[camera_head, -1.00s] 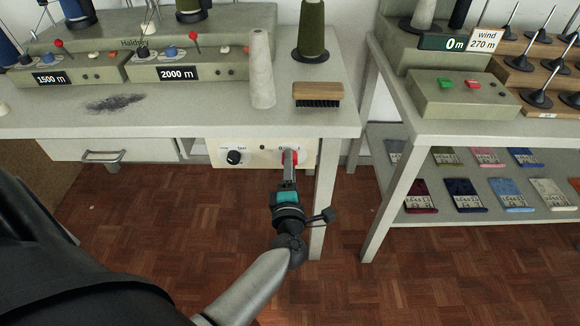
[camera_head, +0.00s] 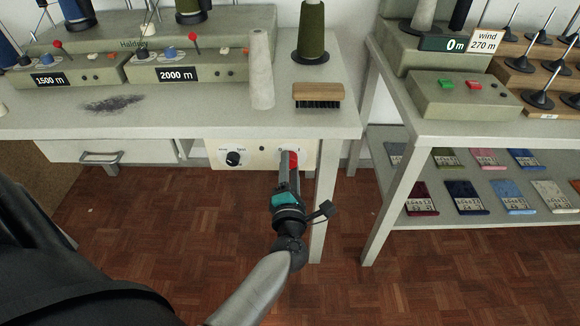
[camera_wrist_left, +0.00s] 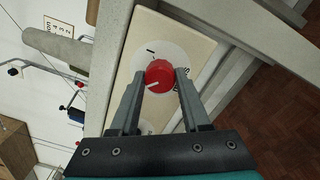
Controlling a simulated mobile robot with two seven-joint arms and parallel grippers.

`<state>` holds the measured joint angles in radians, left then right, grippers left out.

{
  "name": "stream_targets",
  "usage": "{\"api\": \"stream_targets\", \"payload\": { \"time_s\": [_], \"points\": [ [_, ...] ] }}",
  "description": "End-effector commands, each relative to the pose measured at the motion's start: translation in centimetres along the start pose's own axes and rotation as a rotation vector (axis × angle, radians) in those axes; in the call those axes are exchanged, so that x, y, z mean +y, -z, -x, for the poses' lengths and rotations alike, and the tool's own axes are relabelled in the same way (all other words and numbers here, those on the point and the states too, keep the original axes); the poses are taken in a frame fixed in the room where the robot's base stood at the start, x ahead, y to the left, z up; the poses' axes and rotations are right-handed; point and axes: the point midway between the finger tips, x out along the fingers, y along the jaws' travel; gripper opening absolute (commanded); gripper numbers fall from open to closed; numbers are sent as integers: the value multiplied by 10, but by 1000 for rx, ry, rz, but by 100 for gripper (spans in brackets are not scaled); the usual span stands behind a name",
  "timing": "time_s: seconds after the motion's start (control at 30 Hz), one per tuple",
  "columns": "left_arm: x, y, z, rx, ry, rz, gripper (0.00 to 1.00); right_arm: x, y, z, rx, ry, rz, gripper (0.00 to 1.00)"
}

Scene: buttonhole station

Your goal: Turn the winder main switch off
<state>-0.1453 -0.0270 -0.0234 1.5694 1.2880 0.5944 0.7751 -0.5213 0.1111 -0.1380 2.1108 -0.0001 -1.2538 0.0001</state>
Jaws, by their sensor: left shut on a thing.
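The winder main switch is a red round knob (camera_wrist_left: 160,76) on a white plate in the left wrist view, with a white pointer line on its face. In the head view the red knob (camera_head: 293,160) shows partly behind my gripper, on the cream panel (camera_head: 262,160) under the table's front edge. My left gripper (camera_wrist_left: 157,84) has its two fingers on either side of the knob, shut on it. It also shows in the head view (camera_head: 289,165), reaching up to the panel. My right gripper is not in view.
A black dial (camera_head: 233,158) sits left on the same panel. The table leg (camera_head: 325,200) stands close to the right of my gripper. A brush (camera_head: 318,95) and a grey cone (camera_head: 261,70) stand on the table above. A second table (camera_head: 480,122) is at the right.

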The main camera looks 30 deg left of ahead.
Motion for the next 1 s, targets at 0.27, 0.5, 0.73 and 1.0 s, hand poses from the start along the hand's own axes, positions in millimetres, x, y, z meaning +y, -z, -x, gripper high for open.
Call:
{"api": "stream_targets", "payload": {
  "time_s": [0.27, 0.5, 0.73, 1.0],
  "points": [
    [-1, 0, 0, 1, 2, 3, 62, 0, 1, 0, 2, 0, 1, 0],
    [0, 0, 0, 1, 1, 1, 77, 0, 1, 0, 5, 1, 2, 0],
    [0, 0, 5, 1, 2, 0, 77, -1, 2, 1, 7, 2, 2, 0],
    [0, 0, 51, 2, 6, 0, 77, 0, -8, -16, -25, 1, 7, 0]
  ]
}}
